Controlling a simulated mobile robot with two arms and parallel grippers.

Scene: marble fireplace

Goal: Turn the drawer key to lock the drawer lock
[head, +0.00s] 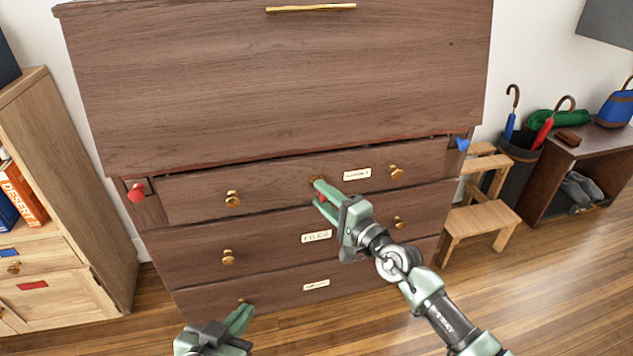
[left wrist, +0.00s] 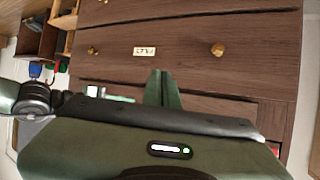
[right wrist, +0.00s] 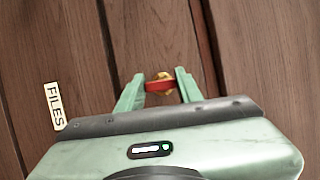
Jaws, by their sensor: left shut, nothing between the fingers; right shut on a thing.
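The drawer lock (head: 317,180) is a small brass fitting in the middle of the top drawer (head: 275,193). My right gripper (head: 319,190) is at this lock, shut on the red drawer key (right wrist: 159,86). In the right wrist view the key lies crosswise between the fingertips, in front of the brass lock (right wrist: 163,76). The fingers hide much of the key in the head view, and how deep it sits in the lock cannot be seen. My left gripper (head: 243,314) is low in front of the bottom drawer, shut and empty; its closed fingers also show in the left wrist view (left wrist: 162,87).
The wooden dresser has two more drawers below, brass knobs (head: 228,257) and white labels (head: 316,236). A red knob (head: 136,193) and a blue knob (head: 462,143) flank the top drawer. A cabinet (head: 62,130) stands left; a step stool (head: 485,219) and umbrella stand (head: 516,170) stand right.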

